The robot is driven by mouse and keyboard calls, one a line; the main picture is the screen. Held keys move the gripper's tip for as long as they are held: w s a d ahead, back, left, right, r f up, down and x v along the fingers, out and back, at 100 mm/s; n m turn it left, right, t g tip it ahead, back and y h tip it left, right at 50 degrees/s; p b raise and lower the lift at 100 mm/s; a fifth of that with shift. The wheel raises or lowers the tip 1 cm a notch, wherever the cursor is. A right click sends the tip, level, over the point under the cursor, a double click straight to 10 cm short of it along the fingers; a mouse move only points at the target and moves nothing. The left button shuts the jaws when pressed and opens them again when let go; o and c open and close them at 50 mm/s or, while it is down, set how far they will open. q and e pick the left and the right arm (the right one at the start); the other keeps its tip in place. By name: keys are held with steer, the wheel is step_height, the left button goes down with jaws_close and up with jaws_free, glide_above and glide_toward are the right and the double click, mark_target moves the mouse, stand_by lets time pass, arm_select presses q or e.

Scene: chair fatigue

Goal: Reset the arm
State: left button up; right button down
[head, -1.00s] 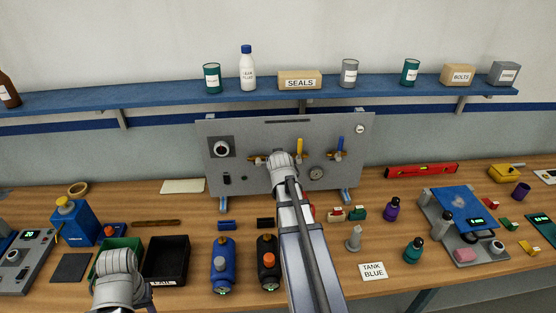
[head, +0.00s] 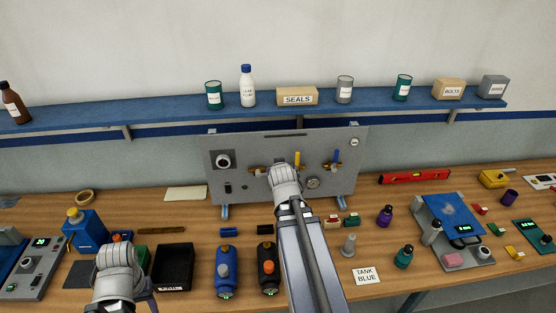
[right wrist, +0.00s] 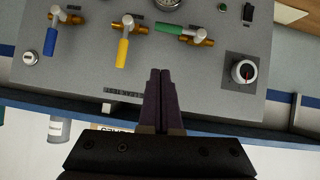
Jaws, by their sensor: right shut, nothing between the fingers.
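My right arm reaches up the middle of the head view to the grey panel (head: 232,190), its wrist in front of the panel. In the right wrist view my right gripper (right wrist: 161,75) is shut and empty, its dark fingers together over the panel's edge. That view shows the blue-handled valve (right wrist: 50,38), the yellow-handled valve (right wrist: 122,48) and the green-handled valve (right wrist: 170,29); the green handle lies across the other two's direction. My left gripper (head: 118,282) is low at the left, over the bench near the green bin (head: 143,258); its fingers are hidden.
A black bin (head: 174,265), a blue bottle (head: 228,268) and a black bottle (head: 267,268) stand left of my right arm. A blue shelf (head: 170,112) with containers runs above. A grey fixture with a blue plate (head: 447,212) stands at the right.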

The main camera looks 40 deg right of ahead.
steer(key=shift+s+a+r, duration=0.25)
steer(key=shift+s, duration=0.1)
stand_by(0.3)
steer(key=s+a+f+n+g+y, duration=0.2)
steer(key=s+a+f+g, duration=0.1)
steer(key=a, duration=0.7)
steer(key=s+a+f+n+g+y, duration=0.2)
steer(key=a+f+g, duration=0.15)
steer(key=a, duration=0.65)
steer(key=s+a+f+n+g+y, duration=0.2)
steer(key=s+a+f, duration=0.1)
steer(key=a, duration=0.7)
steer(key=s+a+f+n+b, duration=0.1)
steer(key=s+a+f+b, duration=0.1)
steer(key=a+f+b, duration=0.3)
steer(key=s+a+f+n+b, duration=0.2)
steer(key=a+f+b, duration=0.3)
steer(key=f+b, duration=0.9)
steer(key=shift+s+a+f+n+g+h, duration=0.15)
steer(key=shift+s+f+n+g+h, duration=0.25)
steer(key=shift+s, duration=0.4)
